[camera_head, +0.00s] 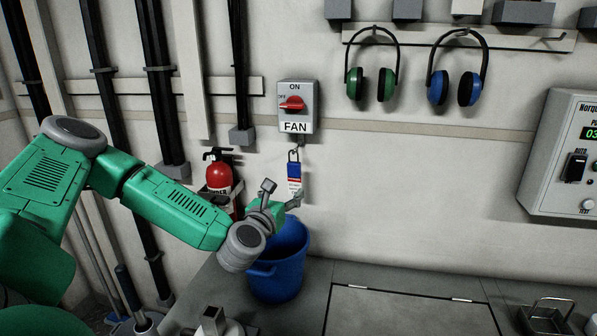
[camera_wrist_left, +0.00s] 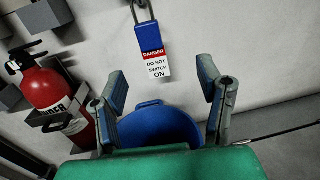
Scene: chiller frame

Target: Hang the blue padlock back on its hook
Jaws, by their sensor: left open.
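The blue padlock (camera_head: 293,169) hangs by its shackle just below the grey FAN switch box (camera_head: 298,104), with a red and white danger tag (camera_head: 294,186) under it. In the left wrist view the padlock (camera_wrist_left: 148,36) is at the top centre, upright, its shackle reaching up to a small metal hook or ring (camera_wrist_left: 138,3). My left gripper (camera_head: 281,192) is open and empty, just below and in front of the padlock. In the left wrist view its two fingers (camera_wrist_left: 166,92) stand apart, with the tag above the gap between them. My right gripper is not in view.
A blue bucket (camera_head: 279,272) stands below my left gripper. A red fire extinguisher (camera_head: 219,172) is mounted to its left. Green earmuffs (camera_head: 356,85) and blue earmuffs (camera_head: 437,88) hang from a rail at upper right. A control box (camera_head: 563,155) is on the right wall.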

